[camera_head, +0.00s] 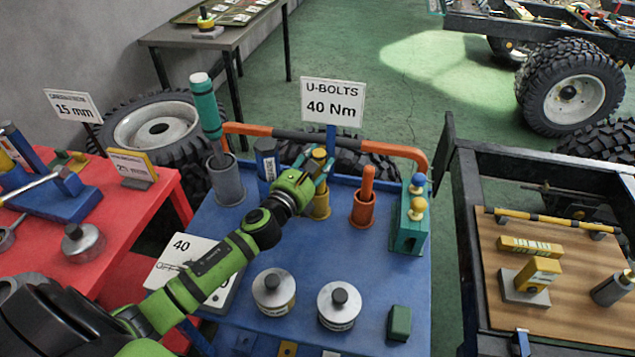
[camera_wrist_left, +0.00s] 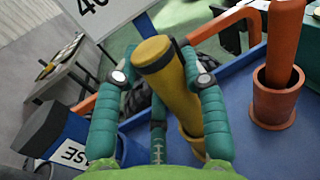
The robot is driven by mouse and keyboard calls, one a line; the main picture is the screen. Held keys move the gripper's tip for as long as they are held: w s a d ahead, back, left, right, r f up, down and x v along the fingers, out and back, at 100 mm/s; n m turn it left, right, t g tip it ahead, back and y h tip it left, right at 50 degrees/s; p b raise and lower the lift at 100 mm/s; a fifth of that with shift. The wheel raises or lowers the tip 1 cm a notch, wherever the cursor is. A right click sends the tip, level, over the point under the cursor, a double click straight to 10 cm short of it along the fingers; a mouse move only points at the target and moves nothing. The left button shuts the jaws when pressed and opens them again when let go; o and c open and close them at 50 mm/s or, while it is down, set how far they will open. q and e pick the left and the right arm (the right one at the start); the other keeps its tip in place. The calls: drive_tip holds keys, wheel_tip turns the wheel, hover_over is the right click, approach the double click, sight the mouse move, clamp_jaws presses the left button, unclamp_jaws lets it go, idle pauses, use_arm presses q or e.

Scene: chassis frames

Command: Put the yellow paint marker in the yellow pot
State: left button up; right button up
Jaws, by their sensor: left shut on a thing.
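My left gripper (camera_head: 311,181) is shut on the yellow paint marker (camera_head: 319,156), which has a dark yellow cap. In the left wrist view the marker (camera_wrist_left: 172,82) stands slightly tilted between the two teal fingers of the gripper (camera_wrist_left: 160,80). The yellow pot (camera_head: 320,206) stands on the blue cart top directly below the marker. In the left wrist view the pot (camera_wrist_left: 192,140) is partly hidden by the right finger. The marker's lower end meets the pot's mouth; I cannot tell how deep it is inside. My right gripper is out of view.
An orange pot (camera_head: 362,213) with an orange marker stands right of the yellow pot. A grey pot (camera_head: 226,187) with a teal marker and a blue container (camera_head: 266,160) stand left. A teal block (camera_head: 408,232) and two tins stand nearby. An orange rail borders the back.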

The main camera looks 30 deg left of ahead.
sight(315, 178)
use_arm(q)
wheel_tip(315, 178, down, 5)
drive_tip(key=shift+w+r+b, duration=0.1)
drive_tip(key=shift+r+b, duration=0.1)
drive_tip(key=shift+b, duration=0.55)
drive_tip(key=shift+f, duration=0.25)
drive_tip(key=o, duration=0.9)
drive_tip(key=shift+r, duration=0.25)
drive_tip(key=shift+s, duration=0.3)
drive_tip(key=s+b, duration=0.1)
drive_tip(key=s, duration=1)
drive_tip(key=shift+s+a+b, duration=0.1)
drive_tip(key=shift+s+b, duration=0.1)
drive_tip(key=shift+b, duration=0.15)
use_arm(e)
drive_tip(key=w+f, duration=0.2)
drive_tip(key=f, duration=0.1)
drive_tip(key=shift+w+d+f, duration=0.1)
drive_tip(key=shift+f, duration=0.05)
